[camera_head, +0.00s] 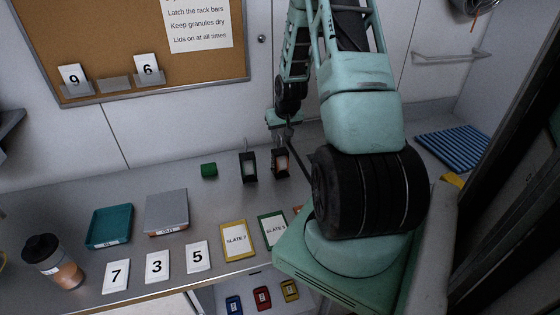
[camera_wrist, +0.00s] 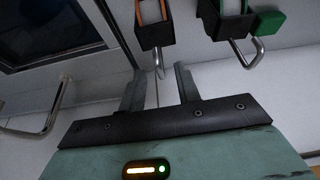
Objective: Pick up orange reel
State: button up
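A thing with orange edges and a pale middle, which looks like the orange reel (camera_wrist: 152,12), sits in a black holder (camera_wrist: 155,36) at the top of the wrist view. In the head view this appears to be the right-hand black holder (camera_head: 280,172) at the back of the counter, with a pale orange-tinted face showing. My gripper (camera_wrist: 159,72) is open, with nothing between its two fingers. The fingers point toward the holder and its metal hook, apart from the reel.
A second black holder (camera_head: 248,172) and a green block (camera_head: 209,170) stand left of the reel's holder. A teal tray (camera_head: 97,240), a grey box (camera_head: 166,205), a cup (camera_head: 55,262), number cards and slates occupy the counter's left and front. A blue ribbed mat (camera_head: 452,147) lies right.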

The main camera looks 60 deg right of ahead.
aim_at(279, 150)
jog(key=shift+p+x, duration=0.85)
jog(key=shift+x, duration=1.15)
jog(key=shift+a, duration=0.1)
grip_shut()
